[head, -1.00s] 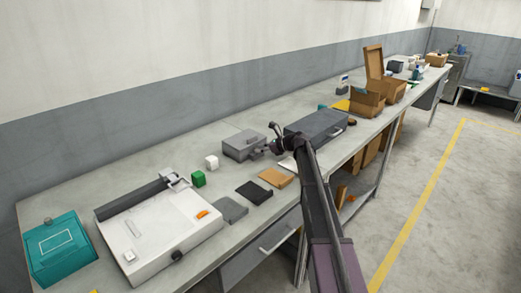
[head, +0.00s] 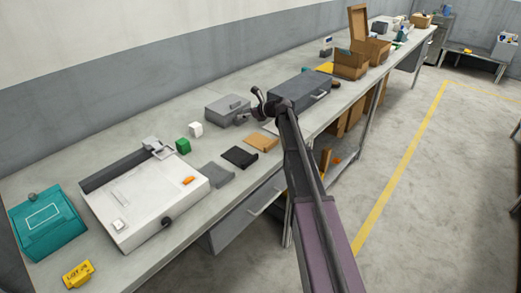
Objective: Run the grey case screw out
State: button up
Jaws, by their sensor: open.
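A small grey case (head: 222,109) sits on the long bench, left of my gripper. A small raised block shows on its top. Dark parts at its right front corner overlap my gripper, so I cannot tell the screw from a finger there. My gripper (head: 251,105) is open, close to the right side of this case. I cannot tell whether it touches. A larger dark grey case (head: 302,88) with a handle lies just right, partly behind my arm.
Green (head: 183,146) and white (head: 195,129) blocks and flat pads (head: 240,157) lie nearby. Open cardboard boxes (head: 352,65) stand farther back. Floor at right is clear.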

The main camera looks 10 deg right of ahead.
jog(key=shift+s+a+m+t+h, duration=0.2)
jog(key=shift+m+t+h, duration=0.55)
jog(key=shift+m+h, duration=0.3)
jog(key=shift+s+a+m+t+h, duration=0.1)
jog(key=shift+a+m+t+h, duration=0.05)
jog(key=shift+m+t+h, duration=0.75)
jog(key=shift+s+d+r+m, duration=0.2)
jog(key=shift+s+m, duration=0.05)
jog(key=p+v, duration=0.6)
jog(key=v, duration=0.8)
jog(key=s+a+f+n, duration=0.1)
jog(key=s+a+n, duration=0.1)
jog(key=s, duration=0.3)
jog(key=s+a+n+g+h, duration=0.1)
jog(key=s+a+n, duration=0.1)
jog(key=s, duration=0.4)
jog(key=s+a+f+n+g, duration=0.1)
jog(key=s+a+n, duration=0.1)
jog(key=s, duration=0.4)
jog(key=shift+s+f+h, duration=0.15)
jog(key=shift+f+h, duration=0.1)
jog(key=shift+f, duration=0.1)
